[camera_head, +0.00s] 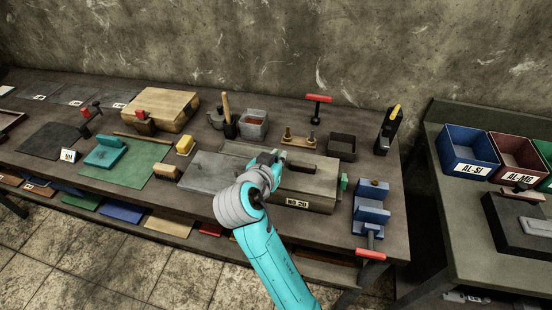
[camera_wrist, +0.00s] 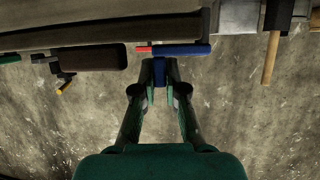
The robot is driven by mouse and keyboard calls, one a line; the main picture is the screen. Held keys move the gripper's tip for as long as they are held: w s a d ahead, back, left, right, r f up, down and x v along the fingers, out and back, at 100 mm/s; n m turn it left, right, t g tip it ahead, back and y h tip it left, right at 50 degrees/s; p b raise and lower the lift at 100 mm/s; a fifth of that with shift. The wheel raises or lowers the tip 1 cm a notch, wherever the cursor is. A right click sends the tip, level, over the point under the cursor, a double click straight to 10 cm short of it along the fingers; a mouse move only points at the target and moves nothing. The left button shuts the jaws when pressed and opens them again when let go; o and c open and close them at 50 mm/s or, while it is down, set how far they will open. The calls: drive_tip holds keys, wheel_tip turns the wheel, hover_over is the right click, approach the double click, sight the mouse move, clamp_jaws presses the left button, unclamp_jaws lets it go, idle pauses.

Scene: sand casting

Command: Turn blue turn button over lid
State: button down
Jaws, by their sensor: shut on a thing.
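The blue turn button (camera_wrist: 188,50) is a flat blue bar with a red tip at its left end, seen in the wrist view. My gripper (camera_wrist: 159,72) is shut on its short blue stem, below the bar. In the head view my gripper (camera_head: 272,160) is at the back left part of the grey box marked NO 20 (camera_head: 322,186), and the button is hidden there behind my gripper. The bar lies along a grey-brown edge (camera_wrist: 100,32) in the wrist view. I cannot tell whether it overlaps the lid.
A blue vise (camera_head: 370,212) with a red handle stands right of the box. A dark open bin (camera_head: 342,147) and a wooden bar (camera_head: 298,140) are behind it. A green mat (camera_head: 140,170) lies left. A wooden handle (camera_wrist: 271,58) shows right in the wrist view.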

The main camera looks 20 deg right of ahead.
drive_tip(key=shift+w+d+n+t+y, duration=0.15)
drive_tip(key=shift+n+t+y, duration=0.25)
drive_tip(key=shift+n+y, duration=0.2)
drive_tip(key=c, duration=1.2)
unclamp_jaws()
drive_tip(key=v, duration=1.2)
